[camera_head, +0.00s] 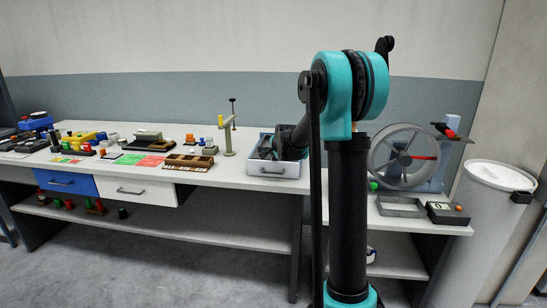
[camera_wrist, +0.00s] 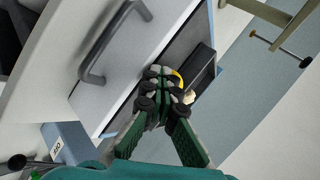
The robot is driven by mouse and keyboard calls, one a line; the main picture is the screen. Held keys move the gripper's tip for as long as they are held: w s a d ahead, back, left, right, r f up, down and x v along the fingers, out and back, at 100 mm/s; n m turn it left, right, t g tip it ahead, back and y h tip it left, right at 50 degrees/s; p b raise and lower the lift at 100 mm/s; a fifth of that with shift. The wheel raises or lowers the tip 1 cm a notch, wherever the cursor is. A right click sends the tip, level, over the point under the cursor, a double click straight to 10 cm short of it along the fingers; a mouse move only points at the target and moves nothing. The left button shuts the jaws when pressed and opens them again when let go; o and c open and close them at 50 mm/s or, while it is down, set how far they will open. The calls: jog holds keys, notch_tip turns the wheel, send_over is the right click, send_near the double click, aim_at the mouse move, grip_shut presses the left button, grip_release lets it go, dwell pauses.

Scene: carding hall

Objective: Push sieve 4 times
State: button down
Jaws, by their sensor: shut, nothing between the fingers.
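A shallow grey rectangular frame (camera_head: 402,214), which looks like the sieve, lies on the right part of the bench, below the large wheel. I cannot tell whether it has a mesh. My gripper (camera_wrist: 160,82) is shut and empty. It points down into an open grey box (camera_head: 290,170) with a front handle, well to the left of the frame. In the wrist view the box's handle (camera_wrist: 95,55) is left of the fingers, and a black block (camera_wrist: 199,72) is close to their right. In the head view my arm hides the fingertips.
A yellow-topped stand (camera_head: 228,140) is left of the grey box. A pale bin (camera_head: 478,225) stands far right.

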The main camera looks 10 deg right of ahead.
jog(key=shift+s+a, duration=0.2)
jog(key=shift+s, duration=0.4)
jog(key=shift+s+a, duration=0.15)
jog(key=shift+s, duration=0.45)
jog(key=shift+s+a, duration=0.25)
jog(key=shift+s, duration=0.55)
jog(key=shift+s+a, duration=0.3)
jog(key=shift+s, duration=0.45)
jog(key=shift+s+a, duration=0.25)
jog(key=shift+s, duration=0.55)
jog(key=s, duration=0.1)
jog(key=s+a, duration=0.1)
jog(key=s, duration=0.1)
jog(key=shift+s, duration=0.3)
jog(key=w+d, duration=0.2)
jog(key=w, duration=0.6)
jog(key=shift+w+d, duration=0.2)
jog(key=shift+d, duration=0.1)
dwell(1.2)
